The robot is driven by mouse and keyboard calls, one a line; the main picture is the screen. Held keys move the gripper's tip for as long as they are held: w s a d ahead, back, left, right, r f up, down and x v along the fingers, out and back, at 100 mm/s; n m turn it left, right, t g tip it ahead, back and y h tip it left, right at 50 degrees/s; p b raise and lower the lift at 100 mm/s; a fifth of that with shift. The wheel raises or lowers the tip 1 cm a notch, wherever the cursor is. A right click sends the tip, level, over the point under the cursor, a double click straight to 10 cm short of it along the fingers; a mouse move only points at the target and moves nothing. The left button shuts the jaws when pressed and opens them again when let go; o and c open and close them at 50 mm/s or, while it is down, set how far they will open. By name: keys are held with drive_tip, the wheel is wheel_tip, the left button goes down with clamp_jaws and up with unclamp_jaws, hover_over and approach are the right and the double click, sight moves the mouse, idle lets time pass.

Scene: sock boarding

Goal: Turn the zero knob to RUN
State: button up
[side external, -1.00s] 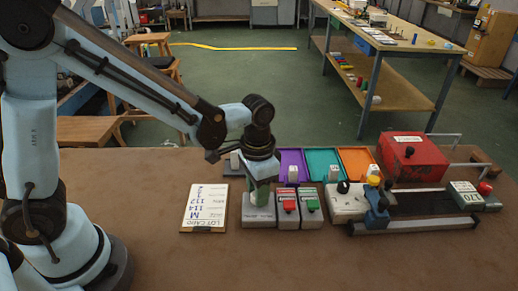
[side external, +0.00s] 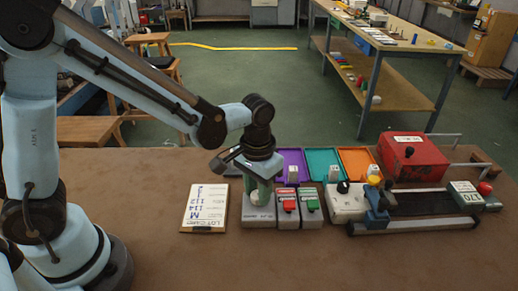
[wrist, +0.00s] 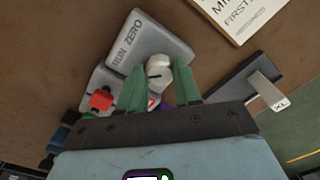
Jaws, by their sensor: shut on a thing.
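The zero knob (wrist: 158,68) is pale and rounded with a dark mark on its top. It sits on a grey box (wrist: 158,42) lettered RUN and ZERO, also seen in the side view (side external: 258,214) at the front centre of the table. My gripper (wrist: 160,82) has its green fingers closed on either side of the knob. In the side view my gripper (side external: 260,190) points straight down over the box and partly hides the knob. I cannot tell which word the mark points to.
Two small boxes with red (side external: 289,207) and green buttons stand just right of the knob box. A lot card (side external: 206,207) lies to its left. Purple, teal (side external: 323,162) and orange trays are behind; a red machine (side external: 411,158) and rail are right. The front table is clear.

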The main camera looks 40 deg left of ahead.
sight(257, 194)
drive_tip(key=o, duration=1)
drive_tip(key=shift+o, duration=0.2)
drive_tip(key=shift+r, duration=0.1)
wheel_tip(257, 194, up, 12)
drive_tip(key=s+a+f+t, duration=0.1)
drive_tip(key=s+a+t, duration=0.5)
drive_tip(key=a, duration=0.3)
drive_tip(key=shift+a+f+t, duration=0.15)
drive_tip(key=shift+a+t, duration=0.05)
drive_tip(key=shift+t, duration=0.4)
